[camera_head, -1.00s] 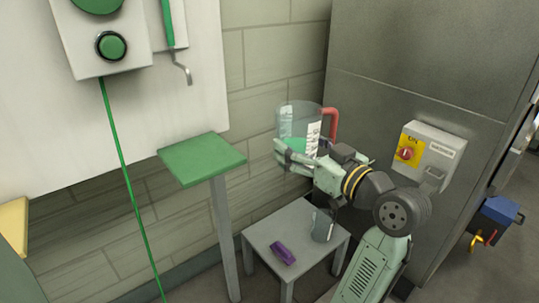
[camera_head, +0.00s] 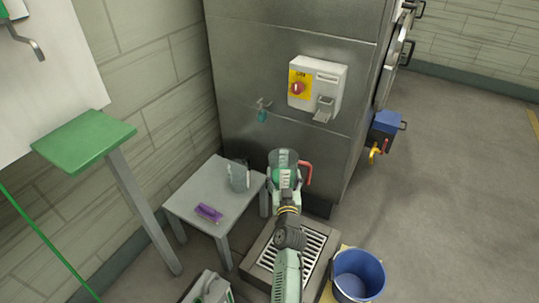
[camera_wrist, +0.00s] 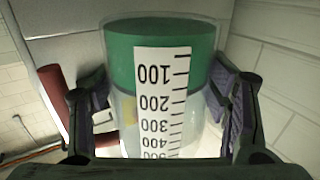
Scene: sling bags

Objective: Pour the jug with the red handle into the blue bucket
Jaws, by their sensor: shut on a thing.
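The clear jug with the red handle (camera_head: 284,158) is held in my gripper (camera_head: 286,182) in front of the grey cabinet. In the wrist view the jug (camera_wrist: 205,100) sits between both finger pads of my gripper (camera_wrist: 165,110). It has a white scale strip and green contents, and its red handle (camera_wrist: 55,100) shows at the left. The blue bucket (camera_head: 358,276) stands low at the bottom right of the head view, to the right of my arm and apart from the jug. Its inside looks empty.
A grey table (camera_head: 190,188) at the left carries a second, greyish jug (camera_head: 238,176) and a purple object (camera_head: 208,212). A floor grate (camera_head: 262,262) lies under my arm. A switch box (camera_head: 316,86) is on the cabinet. Open floor lies at the right (camera_head: 460,190).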

